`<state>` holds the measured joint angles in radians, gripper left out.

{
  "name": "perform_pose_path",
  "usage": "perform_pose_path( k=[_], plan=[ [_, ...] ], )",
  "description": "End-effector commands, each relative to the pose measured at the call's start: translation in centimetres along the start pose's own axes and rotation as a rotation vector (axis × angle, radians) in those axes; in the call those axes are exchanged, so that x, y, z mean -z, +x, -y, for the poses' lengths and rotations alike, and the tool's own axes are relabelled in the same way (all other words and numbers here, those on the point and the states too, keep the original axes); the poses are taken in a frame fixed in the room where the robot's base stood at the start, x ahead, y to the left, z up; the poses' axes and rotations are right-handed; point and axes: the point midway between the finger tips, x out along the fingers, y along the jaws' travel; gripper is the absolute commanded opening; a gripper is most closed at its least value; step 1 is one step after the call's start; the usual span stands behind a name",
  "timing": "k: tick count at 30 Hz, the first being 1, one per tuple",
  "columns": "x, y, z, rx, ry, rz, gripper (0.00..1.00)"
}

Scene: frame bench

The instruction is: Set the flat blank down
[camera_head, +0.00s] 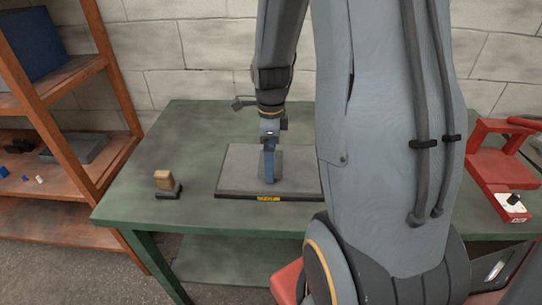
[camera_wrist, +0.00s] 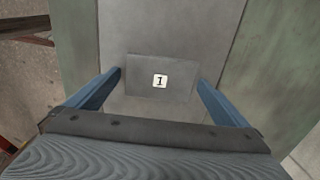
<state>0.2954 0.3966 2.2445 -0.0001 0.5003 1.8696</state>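The flat blank (camera_wrist: 144,84) is a thin grey rectangle with a small white tag marked like a "1". In the wrist view it spans the space between my two blue fingers, with its side edges at the fingertips. My gripper (camera_wrist: 160,78) appears shut on it, though the contact is hard to make out. In the head view my gripper (camera_head: 269,166) points down over the grey plate (camera_head: 236,183), which has a yellow label on its front edge. The blank is close over or on this plate; the gap, if any, cannot be told. My arm hides the plate's right end.
The green table (camera_head: 190,140) carries the plate. A small wooden block on a dark base (camera_head: 164,182) stands to the left. A wooden shelf (camera_head: 110,75) is at far left, and a red stand (camera_head: 487,165) at far right. The table's left part is mostly clear.

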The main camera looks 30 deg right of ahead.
Motion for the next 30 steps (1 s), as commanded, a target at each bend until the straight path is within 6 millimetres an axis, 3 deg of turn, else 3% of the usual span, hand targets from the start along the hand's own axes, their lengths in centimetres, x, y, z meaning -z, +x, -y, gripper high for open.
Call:
perform_pose_path(
  k=[8,22,30],
  plan=[
    [-0.1,-1.3,0.1,0.003,0.000,0.001,1.00],
    [-0.1,-9.6,0.2,0.005,0.000,0.002,1.00],
    [-0.1,-12.1,0.0,0.002,-0.009,0.000,1.00]
  ],
)
